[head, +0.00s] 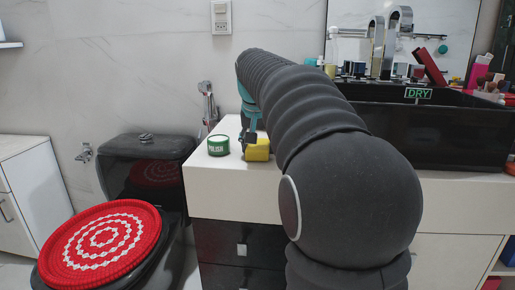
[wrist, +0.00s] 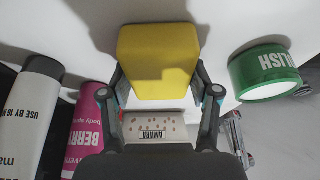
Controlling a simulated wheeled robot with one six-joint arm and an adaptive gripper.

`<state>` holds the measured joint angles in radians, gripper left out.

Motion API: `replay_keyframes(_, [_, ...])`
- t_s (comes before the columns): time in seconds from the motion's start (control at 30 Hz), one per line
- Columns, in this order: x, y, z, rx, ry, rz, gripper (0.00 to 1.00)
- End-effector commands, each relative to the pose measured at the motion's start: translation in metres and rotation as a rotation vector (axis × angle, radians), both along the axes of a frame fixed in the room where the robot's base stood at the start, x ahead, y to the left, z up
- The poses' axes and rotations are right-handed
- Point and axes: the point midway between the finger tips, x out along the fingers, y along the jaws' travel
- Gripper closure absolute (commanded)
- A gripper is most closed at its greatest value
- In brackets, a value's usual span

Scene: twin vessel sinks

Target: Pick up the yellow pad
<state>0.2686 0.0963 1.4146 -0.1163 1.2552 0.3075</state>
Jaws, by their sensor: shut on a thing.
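The yellow pad (head: 257,150) is at the left end of the white counter, close to its front edge. In the wrist view the yellow pad (wrist: 157,55) fills the space ahead of my gripper, its near end between the fingers. My gripper (wrist: 158,92) is shut on the pad, with one finger against each side. In the head view my gripper (head: 249,138) comes down from above, partly hidden by my dark arm. I cannot tell whether the pad touches the counter.
A green and white POLISH tin (head: 218,145) stands just left of the pad; the tin (wrist: 264,73) is at right in the wrist view. A black basin (head: 455,130) stands right.

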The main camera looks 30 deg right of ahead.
Motion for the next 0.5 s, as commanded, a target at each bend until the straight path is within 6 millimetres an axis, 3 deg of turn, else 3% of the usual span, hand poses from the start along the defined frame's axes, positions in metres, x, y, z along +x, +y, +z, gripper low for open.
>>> replay_keyframes(0.17, [0.001,0.000,0.016,0.000,-0.002,0.000,0.68])
replay_keyframes(0.5, [0.001,0.000,0.078,0.001,-0.002,-0.001,0.68])
